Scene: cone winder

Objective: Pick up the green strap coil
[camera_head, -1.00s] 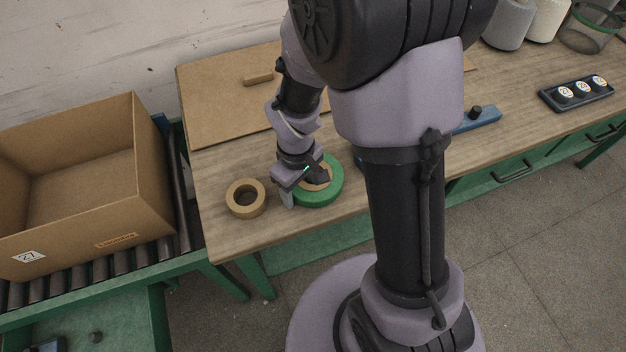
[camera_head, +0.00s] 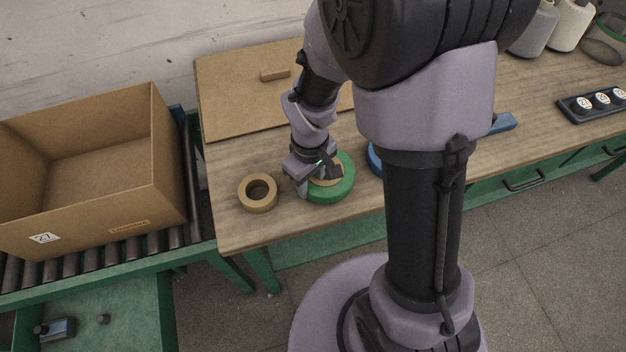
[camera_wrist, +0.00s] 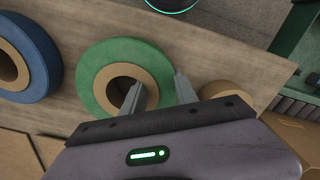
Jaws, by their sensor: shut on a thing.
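The green strap coil (camera_head: 343,187) lies flat near the front edge of the wooden table, beneath my gripper (camera_head: 316,182). In the wrist view the coil (camera_wrist: 93,75) is a green ring with a tan core. My gripper (camera_wrist: 159,82) is shut on the coil's ring wall. One finger is inside the core's hole and the other is outside the ring, on the right. In the head view my wrist hides part of the coil. I see no clear gap between coil and table.
A tan roll (camera_head: 258,205) lies close to the coil's left. A blue coil (camera_head: 374,160) is partly hidden behind my arm; it shows in the wrist view (camera_wrist: 40,55). An open cardboard box (camera_head: 90,215) stands on a roller conveyor (camera_head: 205,228) at left. A brown board (camera_head: 235,90) lies behind.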

